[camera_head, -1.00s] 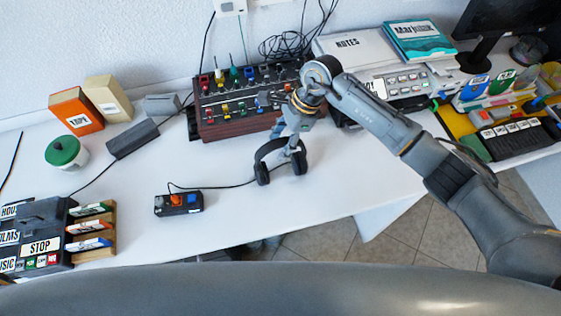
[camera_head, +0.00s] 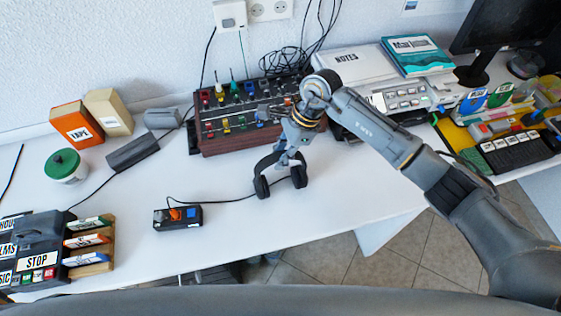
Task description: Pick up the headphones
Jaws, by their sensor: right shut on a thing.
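The black headphones (camera_head: 262,187) are in the middle of the white table, in front of the mixer box, with the ear cups pointing down. My right gripper (camera_head: 289,158) comes down from above and is shut on the headband at its top. The fingers hide part of the band. I cannot tell whether the ear cups touch the table. My left gripper is not in view.
A mixer box with coloured knobs (camera_head: 250,115) stands just behind the headphones. A small black box with an orange button (camera_head: 178,218) lies at the front left, its cable running toward the headphones. A cassette rack (camera_head: 40,250) stands at far left. Clear table lies right of the headphones.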

